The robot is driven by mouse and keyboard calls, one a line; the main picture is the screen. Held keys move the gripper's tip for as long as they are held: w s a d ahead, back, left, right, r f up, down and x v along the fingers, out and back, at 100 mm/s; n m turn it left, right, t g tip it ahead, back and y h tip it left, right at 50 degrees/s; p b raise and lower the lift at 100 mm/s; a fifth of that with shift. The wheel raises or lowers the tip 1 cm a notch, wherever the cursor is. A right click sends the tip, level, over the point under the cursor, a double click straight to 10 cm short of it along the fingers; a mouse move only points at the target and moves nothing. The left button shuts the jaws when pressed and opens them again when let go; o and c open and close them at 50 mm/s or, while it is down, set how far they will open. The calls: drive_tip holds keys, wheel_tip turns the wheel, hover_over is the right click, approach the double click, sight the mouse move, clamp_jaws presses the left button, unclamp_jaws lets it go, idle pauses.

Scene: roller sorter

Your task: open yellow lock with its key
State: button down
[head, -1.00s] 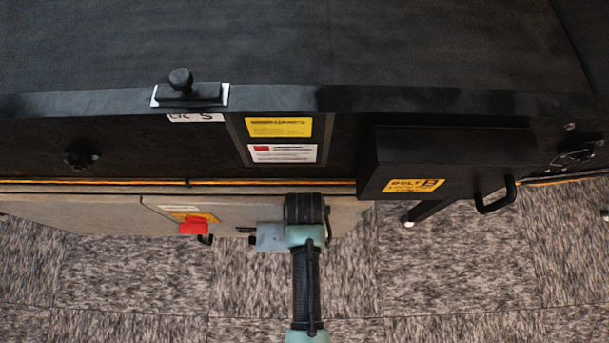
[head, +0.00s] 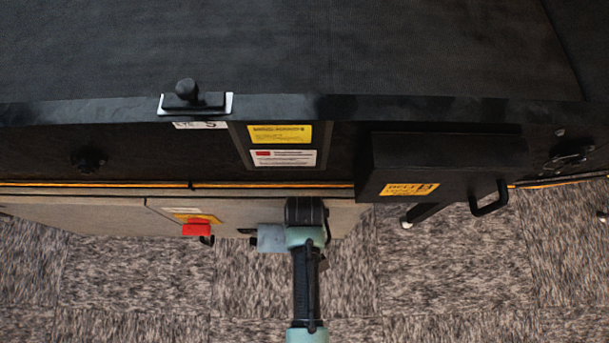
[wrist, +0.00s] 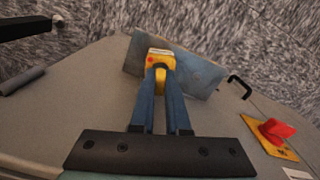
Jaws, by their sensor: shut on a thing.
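My gripper (wrist: 160,88) is shut on a narrow yellow piece (wrist: 160,88) between its blue fingers. At the fingertips is a yellow block (wrist: 158,61) with a red mark and a pale top; it looks like the yellow lock. I cannot tell whether the held piece is the key or part of the same block. The block is in front of a blue-grey metal plate (wrist: 203,78), which also shows in the head view (head: 270,238). In the head view my arm's end covers the fingers and the yellow block.
A red switch (wrist: 277,130) on a yellow plate is on the grey panel, also in the head view (head: 196,230). A black handle (wrist: 240,85) is near the metal plate. A black box with a BELT label (head: 440,160) juts out right of my arm. Carpet floor is open in front.

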drive_tip(key=n+p, duration=0.2)
drive_tip(key=n, duration=0.2)
drive_tip(key=shift+n, duration=0.3)
drive_tip(key=shift+n+p, duration=0.7)
drive_tip(key=shift+n, duration=1.5)
drive_tip(key=shift+r, duration=0.1)
drive_tip(key=shift+r+p, duration=2.5)
drive_tip(key=shift+p, duration=0.2)
drive_tip(key=shift+f, duration=0.1)
